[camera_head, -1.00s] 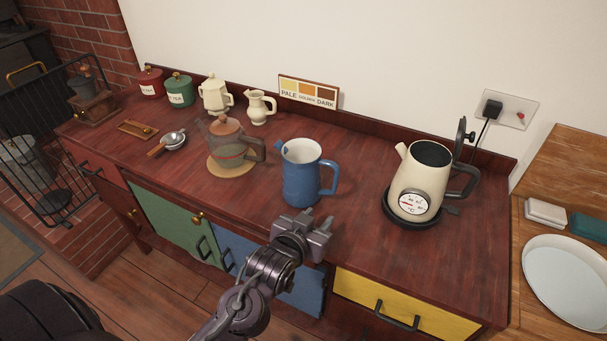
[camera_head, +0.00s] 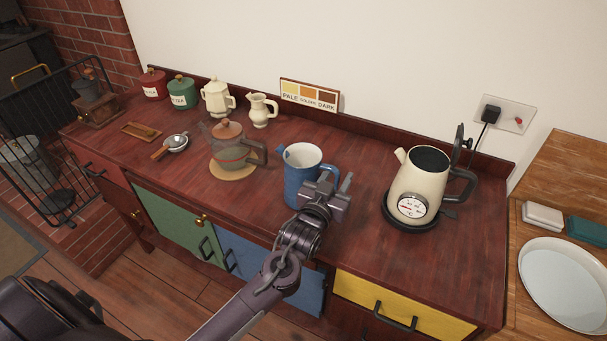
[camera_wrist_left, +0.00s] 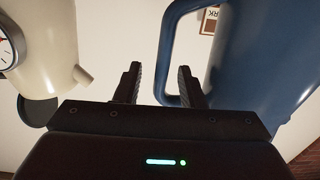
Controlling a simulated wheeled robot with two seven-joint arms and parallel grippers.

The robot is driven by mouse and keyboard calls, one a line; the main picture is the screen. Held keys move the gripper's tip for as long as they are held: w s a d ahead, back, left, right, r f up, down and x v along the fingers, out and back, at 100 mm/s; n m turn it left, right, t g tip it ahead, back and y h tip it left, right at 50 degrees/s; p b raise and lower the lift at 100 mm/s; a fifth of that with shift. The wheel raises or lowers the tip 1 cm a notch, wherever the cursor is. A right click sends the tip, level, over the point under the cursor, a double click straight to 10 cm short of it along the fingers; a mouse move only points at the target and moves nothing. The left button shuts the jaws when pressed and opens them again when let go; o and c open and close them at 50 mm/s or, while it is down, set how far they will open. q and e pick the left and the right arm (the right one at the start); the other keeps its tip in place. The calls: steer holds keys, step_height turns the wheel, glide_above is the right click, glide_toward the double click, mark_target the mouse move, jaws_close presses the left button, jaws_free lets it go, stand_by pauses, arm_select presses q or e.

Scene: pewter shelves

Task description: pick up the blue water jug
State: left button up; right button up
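The blue water jug (camera_head: 297,182), white inside with a blue handle on its right, stands upright on the dark red counter (camera_head: 350,250). My left gripper (camera_head: 335,186) is at the handle side of the jug and covers part of the jug and handle in the head view. In the left wrist view, the gripper (camera_wrist_left: 158,85) is open. The jug handle (camera_wrist_left: 166,60) shows between the two fingers, and the right finger overlaps the handle's opening. I cannot tell whether the fingers touch it. My right gripper is not in view.
A cream kettle (camera_head: 422,180) on a black base stands right of the jug. A cream pitcher (camera_head: 261,110) and a colour sign (camera_head: 309,95) are behind. Counter between jug and kettle is clear.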

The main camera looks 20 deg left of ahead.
arm_select(q)
steer(key=shift+w, duration=0.2)
jaws_close()
steer(key=shift+s+f, duration=0.1)
stand_by(1.1)
steer(key=shift+r, duration=0.2)
